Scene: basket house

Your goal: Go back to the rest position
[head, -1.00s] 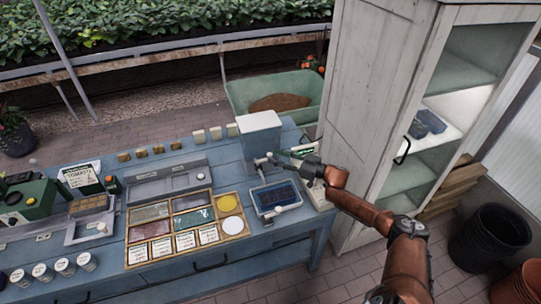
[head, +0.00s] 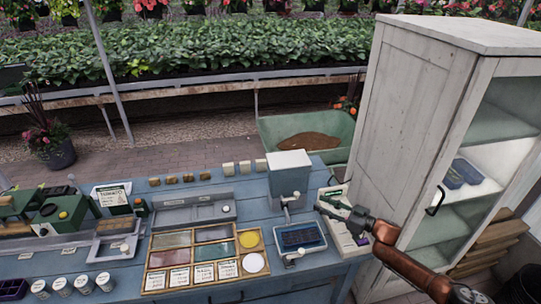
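My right gripper (head: 335,207) is in the head view, at the end of the brown arm that comes in from the lower right. It is above the right end of the blue table (head: 245,192), over a pale tray (head: 341,234) with small items. Its fingers are dark and small, and I cannot make out whether they are apart or closed. I see nothing clearly held in it. My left gripper is not in the head view.
A tall white cabinet (head: 408,110) stands right of the table, close to my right arm. A white dispenser (head: 288,175) and a blue tray (head: 299,238) are left of the gripper. A wooden divided box (head: 197,245) lies mid-table. A green wheelbarrow (head: 280,128) stands behind.

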